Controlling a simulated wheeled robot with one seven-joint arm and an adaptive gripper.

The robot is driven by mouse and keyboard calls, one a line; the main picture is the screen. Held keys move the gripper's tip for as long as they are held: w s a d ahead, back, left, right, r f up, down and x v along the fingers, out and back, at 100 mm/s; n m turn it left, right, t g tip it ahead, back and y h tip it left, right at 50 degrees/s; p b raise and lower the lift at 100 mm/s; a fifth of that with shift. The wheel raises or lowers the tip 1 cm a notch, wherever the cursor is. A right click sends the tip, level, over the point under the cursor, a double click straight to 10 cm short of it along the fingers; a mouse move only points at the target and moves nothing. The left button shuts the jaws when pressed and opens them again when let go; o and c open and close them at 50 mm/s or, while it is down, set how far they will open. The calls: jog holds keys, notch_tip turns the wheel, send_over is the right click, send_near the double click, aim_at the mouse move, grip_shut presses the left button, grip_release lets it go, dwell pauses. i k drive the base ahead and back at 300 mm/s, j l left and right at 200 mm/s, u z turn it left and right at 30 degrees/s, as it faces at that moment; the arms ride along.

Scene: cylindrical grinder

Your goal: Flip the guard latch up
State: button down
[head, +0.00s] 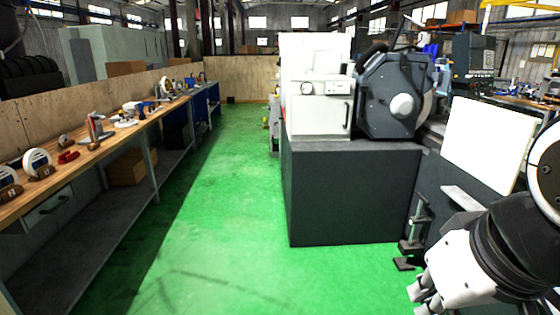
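The cylindrical grinder stands right of centre in the head view, on a dark base (352,190). Its dark grey wheel guard (378,98) has a round light boss (402,106) on its face. I cannot make out the guard latch for certain at this size. My gripper (419,298) is at the bottom right, low in front of the machine and well apart from the guard. Its fingertips point left and down, and the frame does not clearly show how far apart they are. I see nothing held in it.
A white panel (488,143) stands upright right of the grinder base, close above my arm. A dark clamp-like stand (417,225) is beside the base. A long wooden workbench (101,148) with tools runs along the left. The green floor (222,205) between is clear.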

aim_at(404, 68)
jog(key=i+z, duration=0.3)
jog(key=i, duration=0.65)
jog(key=i+j+z, duration=0.1)
jog(key=i+z, duration=0.2)
jog(key=i, duration=0.7)
jog(key=i+z, duration=0.15)
jog(key=i, duration=1.65)
jog(key=i+l, duration=0.4)
jog(key=i, duration=0.25)
